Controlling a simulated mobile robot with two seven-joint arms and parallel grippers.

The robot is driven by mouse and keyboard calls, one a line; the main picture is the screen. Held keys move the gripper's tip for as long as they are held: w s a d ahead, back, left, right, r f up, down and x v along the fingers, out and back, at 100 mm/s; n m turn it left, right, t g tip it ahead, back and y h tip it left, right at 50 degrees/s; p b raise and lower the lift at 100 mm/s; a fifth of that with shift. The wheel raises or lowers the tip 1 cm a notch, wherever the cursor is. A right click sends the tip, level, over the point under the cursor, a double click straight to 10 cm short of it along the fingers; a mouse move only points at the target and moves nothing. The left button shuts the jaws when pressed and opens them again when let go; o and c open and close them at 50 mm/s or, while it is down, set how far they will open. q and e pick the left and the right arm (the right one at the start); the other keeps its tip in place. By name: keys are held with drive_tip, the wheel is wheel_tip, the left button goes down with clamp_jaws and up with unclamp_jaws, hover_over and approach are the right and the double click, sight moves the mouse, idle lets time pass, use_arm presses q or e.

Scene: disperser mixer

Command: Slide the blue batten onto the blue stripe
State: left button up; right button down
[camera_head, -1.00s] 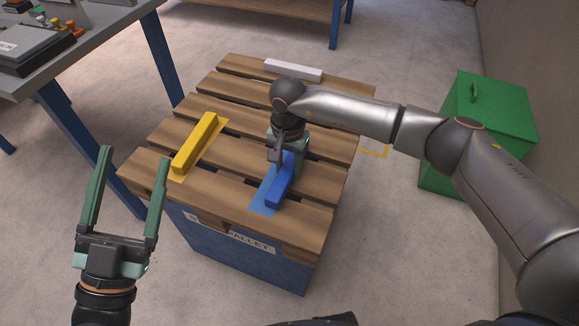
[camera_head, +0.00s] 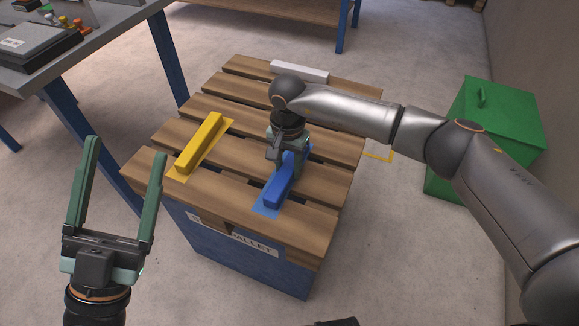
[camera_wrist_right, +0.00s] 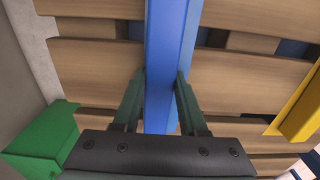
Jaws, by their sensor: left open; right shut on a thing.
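The blue batten (camera_head: 280,187) lies on the wooden pallet top (camera_head: 232,186), running from its front edge toward the back. The blue stripe (camera_head: 265,208) is mostly covered by the batten; a bit shows at the front end and along its left side. In the right wrist view the batten (camera_wrist_right: 163,60) has a narrow band of stripe (camera_wrist_right: 191,40) on its right side. My right gripper (camera_head: 287,160) points down and is shut on the batten, a finger on each side (camera_wrist_right: 158,108). My left gripper (camera_head: 124,165) is open and empty, left of the pallet.
A yellow batten (camera_head: 200,143) lies on a yellow stripe to the left. A white batten (camera_head: 299,71) lies at the back edge. A green bin (camera_head: 490,135) stands on the floor at right. A grey table (camera_head: 95,55) is at upper left.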

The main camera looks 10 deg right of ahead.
use_arm(q)
drive_tip(key=shift+s+d+r+m+h+b, duration=0.2)
drive_tip(key=shift+s+r+m+h+b, duration=0.15)
drive_tip(key=shift+s+r+m+h, duration=0.8)
use_arm(e)
drive_tip(key=shift+w+a, duration=0.25)
drive_tip(key=shift+a, duration=0.1)
use_arm(q)
drive_tip(key=shift+w+f, duration=0.2)
drive_tip(key=shift+f, duration=0.05)
use_arm(e)
drive_tip(key=shift+c, duration=1.8)
unclamp_jaws()
